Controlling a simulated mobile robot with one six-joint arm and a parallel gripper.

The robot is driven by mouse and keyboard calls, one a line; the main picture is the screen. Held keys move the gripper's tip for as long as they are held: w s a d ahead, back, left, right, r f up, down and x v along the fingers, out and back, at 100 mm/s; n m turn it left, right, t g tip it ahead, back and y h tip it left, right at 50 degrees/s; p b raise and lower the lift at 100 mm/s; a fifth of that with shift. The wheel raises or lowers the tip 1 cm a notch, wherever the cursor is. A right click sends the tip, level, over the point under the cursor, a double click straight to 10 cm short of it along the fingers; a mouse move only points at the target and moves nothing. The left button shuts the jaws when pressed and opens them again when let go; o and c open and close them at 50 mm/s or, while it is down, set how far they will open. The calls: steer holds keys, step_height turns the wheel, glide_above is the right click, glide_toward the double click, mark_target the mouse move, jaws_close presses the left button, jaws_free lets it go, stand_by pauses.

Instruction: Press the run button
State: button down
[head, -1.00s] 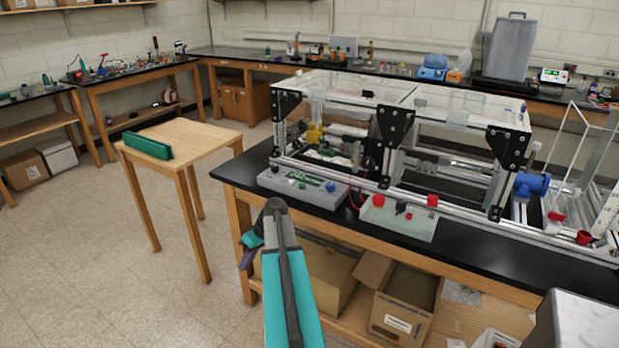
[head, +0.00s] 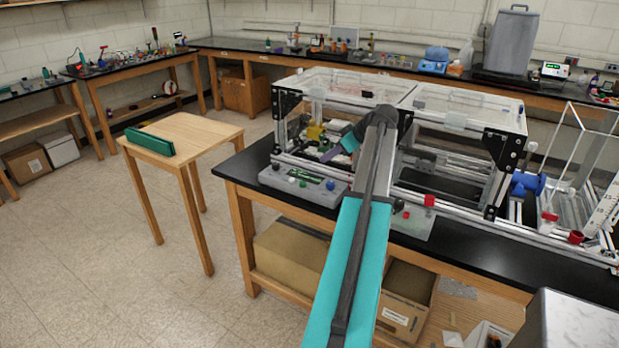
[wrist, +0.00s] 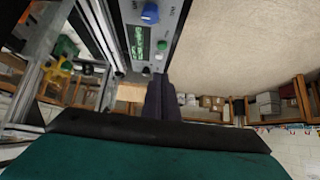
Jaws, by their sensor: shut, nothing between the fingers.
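A grey control box (head: 268,178) stands on the black bench's front edge, left of the frame's middle. In the wrist view the green button (wrist: 162,45) and blue knob (wrist: 151,14) show at the top. The labels are too small to read, so I cannot tell which is the run button. My gripper (head: 331,156) is shut and empty, above and behind the box in the head view.
The extrusion frame (head: 440,175) with clear top panels stands right behind the box. A second box with a red button (head: 429,200) lies to the right, partly behind my arm. A small wooden table (head: 205,140) stands left, with open floor between.

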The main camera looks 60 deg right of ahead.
stand_by(0.4)
steer(key=p, duration=0.4)
glide_above(303, 183)
steer(key=s, duration=0.3)
step_height(303, 183, down, 7)
steer(key=shift+f+p, duration=0.75)
steer(key=shift+f, duration=1.3)
steer(key=shift+f, duration=0.15)
